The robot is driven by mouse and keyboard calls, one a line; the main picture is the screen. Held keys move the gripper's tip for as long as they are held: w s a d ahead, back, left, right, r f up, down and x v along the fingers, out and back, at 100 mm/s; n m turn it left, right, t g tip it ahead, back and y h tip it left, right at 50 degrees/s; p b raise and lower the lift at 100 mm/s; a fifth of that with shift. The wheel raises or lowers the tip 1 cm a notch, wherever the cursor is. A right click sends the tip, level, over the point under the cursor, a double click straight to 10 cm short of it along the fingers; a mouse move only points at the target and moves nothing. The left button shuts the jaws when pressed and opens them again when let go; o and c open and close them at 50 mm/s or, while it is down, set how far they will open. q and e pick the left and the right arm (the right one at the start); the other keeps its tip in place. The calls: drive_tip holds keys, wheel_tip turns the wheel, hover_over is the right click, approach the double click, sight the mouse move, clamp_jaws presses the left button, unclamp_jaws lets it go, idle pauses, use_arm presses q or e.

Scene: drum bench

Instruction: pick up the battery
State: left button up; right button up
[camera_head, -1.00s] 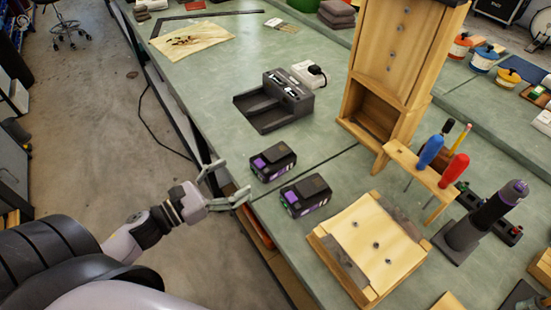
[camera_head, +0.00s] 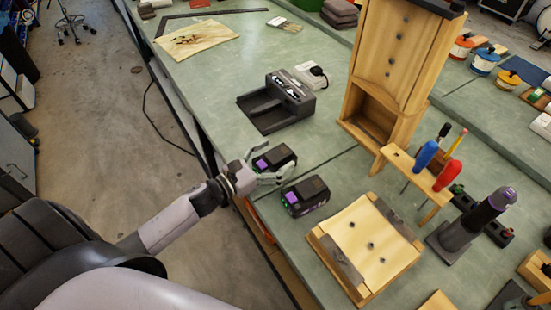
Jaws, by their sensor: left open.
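Two black batteries with purple patches sit on the green bench near its left edge. My left gripper (camera_head: 274,172) is open at the farther battery (camera_head: 274,157), its fingers reaching in from the left and partly covering that battery's near left side. I cannot tell whether the fingers touch it. The nearer battery (camera_head: 306,195) stands just below and to the right of the gripper, fully visible. My right gripper is out of view.
A dark charger dock (camera_head: 275,103) stands behind the batteries. A wooden cabinet (camera_head: 397,60) and a tool rack (camera_head: 415,175) with screwdrivers stand to the right. A wooden block (camera_head: 370,245) lies in front.

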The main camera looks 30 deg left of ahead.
use_arm(q)
drive_tip(key=shift+w+d, duration=0.15)
drive_tip(key=shift+c, duration=0.4)
drive_tip(key=c, duration=1.4)
drive_tip(key=shift+r, duration=0.1)
